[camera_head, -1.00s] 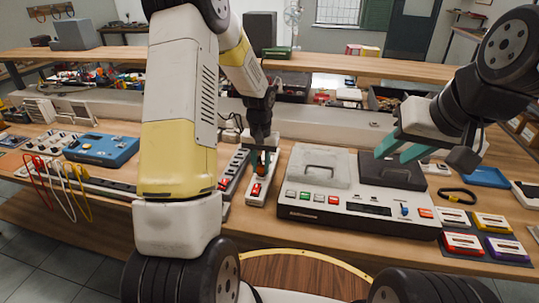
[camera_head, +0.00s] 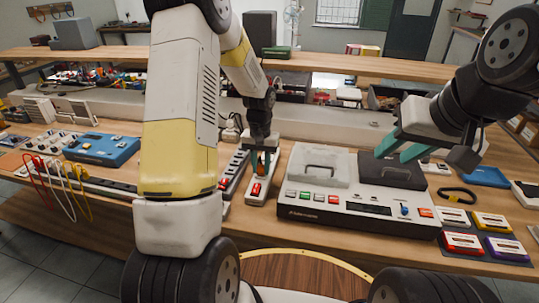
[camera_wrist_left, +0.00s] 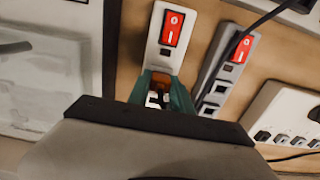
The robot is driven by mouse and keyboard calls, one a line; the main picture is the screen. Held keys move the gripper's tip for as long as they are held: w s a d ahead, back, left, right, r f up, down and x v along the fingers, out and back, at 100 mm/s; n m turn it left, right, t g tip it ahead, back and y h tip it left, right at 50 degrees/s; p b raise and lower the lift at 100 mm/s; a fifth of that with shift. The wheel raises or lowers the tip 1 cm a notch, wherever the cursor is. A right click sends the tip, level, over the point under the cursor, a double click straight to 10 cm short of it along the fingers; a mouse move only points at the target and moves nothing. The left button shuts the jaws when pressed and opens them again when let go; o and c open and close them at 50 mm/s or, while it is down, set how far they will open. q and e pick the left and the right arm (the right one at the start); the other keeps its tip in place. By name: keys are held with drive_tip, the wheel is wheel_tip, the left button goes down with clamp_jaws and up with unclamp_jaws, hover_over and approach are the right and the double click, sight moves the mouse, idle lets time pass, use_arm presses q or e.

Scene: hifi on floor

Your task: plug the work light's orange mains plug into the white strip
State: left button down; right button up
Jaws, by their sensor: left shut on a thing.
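The white strip (camera_head: 262,197) lies on the bench just left of the tape deck, with a lit red switch at its near end. It also shows in the left wrist view (camera_wrist_left: 184,48). My left gripper (camera_head: 261,163) is over the strip's sockets, its teal fingers shut on the orange plug (camera_wrist_left: 159,79). The fingers hide most of the plug, and I cannot tell whether its pins are in a socket. My right gripper (camera_head: 400,150) is open and empty above the right part of the tape deck.
A grey strip (camera_wrist_left: 222,75) with a red switch lies close beside the white one. The tape deck (camera_head: 350,205) stands just right. A blue box (camera_head: 101,149) and hanging leads are at left; cassettes (camera_head: 463,243) lie at right.

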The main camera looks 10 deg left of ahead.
use_arm(q)
drive_tip(key=shift+f, duration=0.1)
idle(0.7)
drive_tip(key=c, duration=1.1)
unclamp_jaws()
drive_tip(key=shift+r, duration=6.45)
